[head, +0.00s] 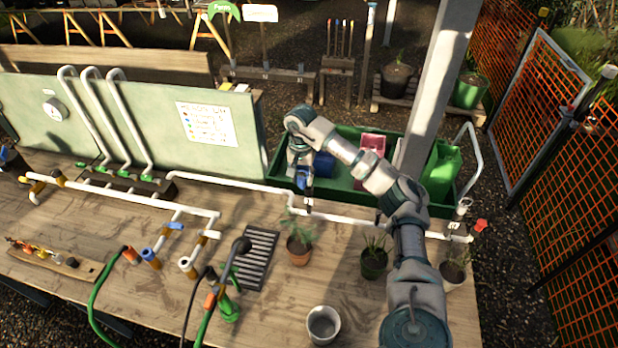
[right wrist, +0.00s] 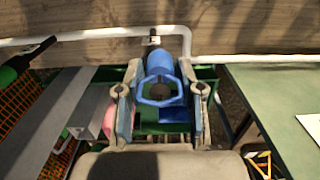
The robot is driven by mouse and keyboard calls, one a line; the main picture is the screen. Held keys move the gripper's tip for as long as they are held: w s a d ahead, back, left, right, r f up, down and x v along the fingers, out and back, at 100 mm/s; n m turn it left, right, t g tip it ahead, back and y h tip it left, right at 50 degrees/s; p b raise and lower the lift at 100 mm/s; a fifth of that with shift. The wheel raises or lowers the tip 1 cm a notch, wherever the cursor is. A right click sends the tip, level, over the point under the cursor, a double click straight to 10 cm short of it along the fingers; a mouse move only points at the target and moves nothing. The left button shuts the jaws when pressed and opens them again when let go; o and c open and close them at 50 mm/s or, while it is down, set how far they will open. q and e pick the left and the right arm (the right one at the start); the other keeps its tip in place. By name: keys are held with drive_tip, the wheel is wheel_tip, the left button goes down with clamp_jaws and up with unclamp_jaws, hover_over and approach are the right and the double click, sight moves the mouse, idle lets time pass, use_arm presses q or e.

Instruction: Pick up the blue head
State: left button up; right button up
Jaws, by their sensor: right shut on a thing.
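The blue head (right wrist: 168,66) is a blue rounded body with an angular blue loop at its near end. It is between the two fingers of my right gripper (right wrist: 158,92) in the right wrist view, and the gripper is shut on it. In the head view my right gripper (head: 302,172) points down over the left end of the green tray, near the white pipe. The blue head (head: 302,183) shows there only as a small blue patch, partly hidden by the fingers. My left gripper is not in view.
The green tray (head: 342,183) behind the bench holds a blue bin (head: 323,164), a pink box (head: 371,148) and a green can (head: 441,172). White pipe runs along the bench. A grey post (head: 438,75) rises behind my arm.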

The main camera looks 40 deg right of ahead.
drive_tip(key=s+a+r+b, duration=0.1)
drive_tip(key=a+b, duration=0.1)
drive_tip(key=a, duration=1.1)
drive_tip(key=shift+s+d+r, duration=0.1)
drive_tip(key=shift+r, duration=0.15)
wheel_tip(320, 180, up, 5)
drive_tip(key=p, duration=0.4)
drive_tip(key=shift+f, duration=0.15)
